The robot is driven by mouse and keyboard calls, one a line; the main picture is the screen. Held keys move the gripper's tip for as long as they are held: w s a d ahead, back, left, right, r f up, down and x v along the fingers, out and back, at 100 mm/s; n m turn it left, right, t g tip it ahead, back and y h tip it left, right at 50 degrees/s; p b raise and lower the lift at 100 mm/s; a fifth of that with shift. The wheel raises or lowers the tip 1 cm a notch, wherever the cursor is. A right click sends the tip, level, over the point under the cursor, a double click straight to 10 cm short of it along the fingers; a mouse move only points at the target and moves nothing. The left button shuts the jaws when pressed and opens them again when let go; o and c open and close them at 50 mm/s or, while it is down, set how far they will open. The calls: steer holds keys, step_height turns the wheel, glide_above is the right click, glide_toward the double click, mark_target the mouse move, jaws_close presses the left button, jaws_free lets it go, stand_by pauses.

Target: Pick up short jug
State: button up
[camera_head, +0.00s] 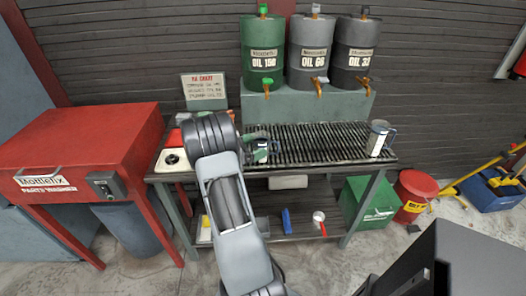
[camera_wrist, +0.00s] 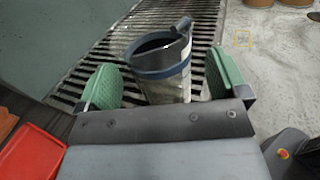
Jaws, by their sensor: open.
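A short pale jug (camera_wrist: 168,88) with a blue-grey rim band and a blue handle stands on the slatted bench top in the wrist view. My gripper (camera_wrist: 165,84) is open, with one green pad to the left of the jug and one to the right. Gaps show between the pads and the jug wall. The jug's lower part is hidden behind my gripper's body. In the head view my gripper (camera_head: 261,146) is low over the middle of the bench, hiding most of this jug.
Another jug (camera_head: 378,138), grey with a blue handle, stands near the bench's right end. Oil drums (camera_head: 312,55) sit on a stand behind the slatted bench (camera_head: 330,138). A red parts washer (camera_head: 80,150) is at left. The slats between the two jugs are clear.

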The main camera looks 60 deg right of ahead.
steer(key=shift+x, duration=1.5)
steer(key=shift+c, duration=0.4)
steer(key=c, duration=1)
steer(key=shift+r, duration=0.1)
